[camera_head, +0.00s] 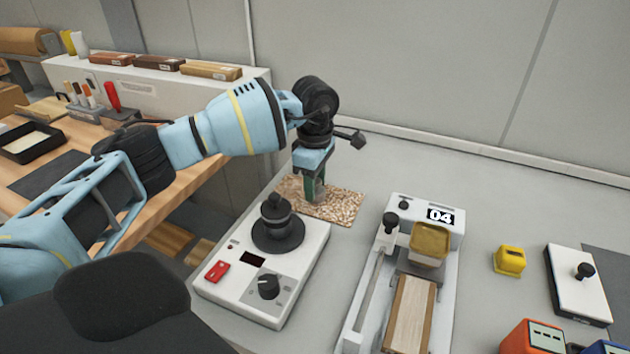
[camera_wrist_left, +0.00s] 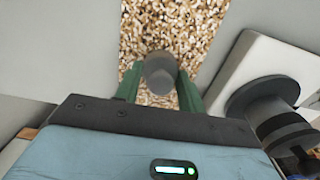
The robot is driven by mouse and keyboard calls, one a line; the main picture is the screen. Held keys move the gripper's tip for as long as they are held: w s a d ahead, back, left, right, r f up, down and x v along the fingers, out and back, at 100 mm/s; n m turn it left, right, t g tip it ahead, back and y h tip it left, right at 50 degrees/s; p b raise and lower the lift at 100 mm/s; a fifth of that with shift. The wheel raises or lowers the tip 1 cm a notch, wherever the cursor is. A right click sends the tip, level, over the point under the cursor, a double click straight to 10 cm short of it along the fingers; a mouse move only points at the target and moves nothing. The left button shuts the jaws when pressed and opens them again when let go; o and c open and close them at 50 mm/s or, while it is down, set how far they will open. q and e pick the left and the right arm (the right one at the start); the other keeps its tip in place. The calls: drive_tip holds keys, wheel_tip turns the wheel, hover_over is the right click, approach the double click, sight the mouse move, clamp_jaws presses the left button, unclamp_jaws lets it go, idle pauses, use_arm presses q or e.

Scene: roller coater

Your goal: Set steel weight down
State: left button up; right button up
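The steel weight is a small grey cylinder (camera_wrist_left: 159,72) between the green fingers of my left gripper (camera_wrist_left: 158,88) in the left wrist view. Both fingers appear to touch its sides, so the gripper is shut on it. In the head view my left gripper (camera_head: 314,188) points down over the speckled cork mat (camera_head: 342,207), with the weight partly hidden by a finger. The mat also fills the upper middle of the left wrist view (camera_wrist_left: 190,22). The weight is upright at or just above the mat; I cannot tell if it touches. My right gripper is not in view.
A white device with a dial and a round black piece (camera_head: 277,237) stands in front of the mat. A coater marked 04 (camera_head: 440,216) is to the right, then a yellow block (camera_head: 509,260) and a white plate with a knob (camera_head: 578,290). The wall runs behind.

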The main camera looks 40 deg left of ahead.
use_arm(q)
drive_tip(key=o, duration=0.4)
drive_tip(key=shift+o, duration=0.2)
wheel_tip(320, 180, up, 12)
drive_tip(key=shift+r, duration=0.2)
idle(0.3)
